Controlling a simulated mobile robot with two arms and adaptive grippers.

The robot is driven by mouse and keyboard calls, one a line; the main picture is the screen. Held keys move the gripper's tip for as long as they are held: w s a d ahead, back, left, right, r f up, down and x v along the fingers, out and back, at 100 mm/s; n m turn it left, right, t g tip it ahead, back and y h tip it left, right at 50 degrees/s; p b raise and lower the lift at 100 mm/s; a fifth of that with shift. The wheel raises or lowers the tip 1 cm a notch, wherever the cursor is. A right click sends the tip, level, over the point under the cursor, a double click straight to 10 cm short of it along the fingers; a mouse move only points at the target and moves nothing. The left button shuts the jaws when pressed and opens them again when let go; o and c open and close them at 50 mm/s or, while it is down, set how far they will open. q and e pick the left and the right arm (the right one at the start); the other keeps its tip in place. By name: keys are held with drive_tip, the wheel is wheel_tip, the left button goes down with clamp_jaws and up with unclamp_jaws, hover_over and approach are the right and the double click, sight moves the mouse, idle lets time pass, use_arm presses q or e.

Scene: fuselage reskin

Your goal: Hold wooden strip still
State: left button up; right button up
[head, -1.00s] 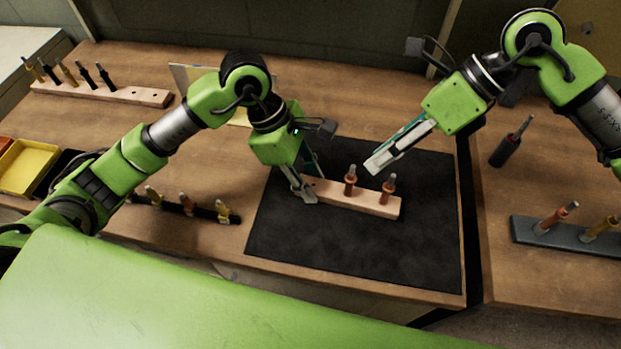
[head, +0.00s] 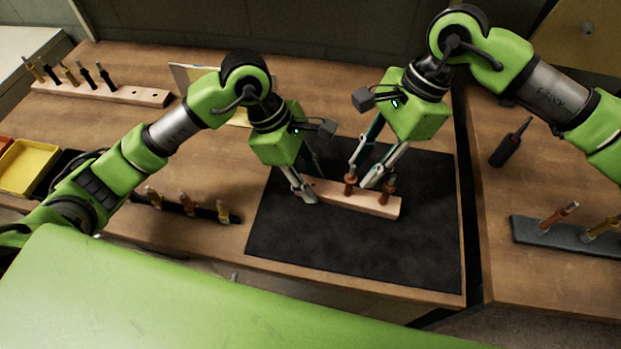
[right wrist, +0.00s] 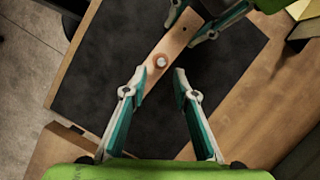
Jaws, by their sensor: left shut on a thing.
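The wooden strip (head: 375,207) is a pale bar lying on the black mat, with two copper-coloured pegs standing in it. My left gripper (head: 306,194) is shut on the strip's left end. In the right wrist view the strip (right wrist: 173,42) runs diagonally, with my left gripper (right wrist: 192,22) at its upper end. My right gripper (head: 361,182) is open above the strip, near the left peg (head: 350,187) and the right peg (head: 388,192). In the right wrist view one peg head (right wrist: 160,60) shows just beyond the gap between my right fingertips (right wrist: 160,74). I cannot tell whether they touch it.
The black mat (head: 330,250) has free room in front of the strip. A peg rack (head: 100,92) stands at back left and a dark rack (head: 175,207) left of the mat. A yellow bin (head: 30,168) is far left. A dark tool (head: 510,145) and grey rack (head: 560,238) are right.

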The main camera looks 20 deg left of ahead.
sight(353, 192)
drive_tip(key=shift+x, duration=2.6)
clamp_jaws()
